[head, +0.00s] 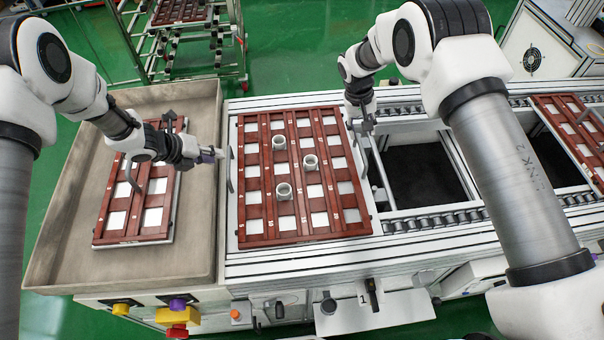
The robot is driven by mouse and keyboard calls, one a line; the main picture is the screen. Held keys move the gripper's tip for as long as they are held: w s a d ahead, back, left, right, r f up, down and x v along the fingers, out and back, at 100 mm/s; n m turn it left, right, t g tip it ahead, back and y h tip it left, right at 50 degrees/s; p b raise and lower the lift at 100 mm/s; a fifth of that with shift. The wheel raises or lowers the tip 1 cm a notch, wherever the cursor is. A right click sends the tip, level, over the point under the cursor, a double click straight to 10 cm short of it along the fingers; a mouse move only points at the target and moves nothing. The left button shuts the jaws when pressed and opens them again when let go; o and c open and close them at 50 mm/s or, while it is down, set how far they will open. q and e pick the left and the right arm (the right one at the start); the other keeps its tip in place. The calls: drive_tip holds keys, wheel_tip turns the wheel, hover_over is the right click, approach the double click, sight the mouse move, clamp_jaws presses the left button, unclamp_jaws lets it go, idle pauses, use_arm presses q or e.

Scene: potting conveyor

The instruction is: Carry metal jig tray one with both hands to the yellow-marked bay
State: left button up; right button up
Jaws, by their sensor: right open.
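A jig tray (308,222) with a red-brown grid and a pale metal edge lies flat on the conveyor in the middle. My right gripper (364,126) is open near the upper part of the right handle (359,150). I cannot make out a yellow-marked bay.
A similar tray (131,239) lies in the beige bin (60,262) at left, partly behind my left arm. Another tray (575,140) is at far right. Dark openings (418,172) lie between rollers right of the middle tray. A rack (190,75) stands behind.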

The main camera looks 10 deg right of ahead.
sight(228, 161)
use_arm(q)
drive_tip(key=shift+s+a, duration=0.4)
drive_tip(key=shift+a, duration=0.15)
drive_tip(key=shift+s+r, duration=0.1)
drive_tip(key=shift+r, duration=0.05)
drive_tip(key=x, duration=0.8)
drive_tip(key=shift+d, duration=0.25)
use_arm(e)
drive_tip(key=f, duration=0.5)
drive_tip(key=d+f, duration=0.1)
drive_tip(key=f, duration=0.1)
drive_tip(key=shift+s+f, duration=0.25)
drive_tip(key=shift+s, duration=0.05)
drive_tip(key=shift+a, duration=0.1)
drive_tip(key=shift+r, duration=0.1)
use_arm(q)
clamp_jaws()
use_arm(e)
drive_tip(key=c, duration=0.5)
clamp_jaws()
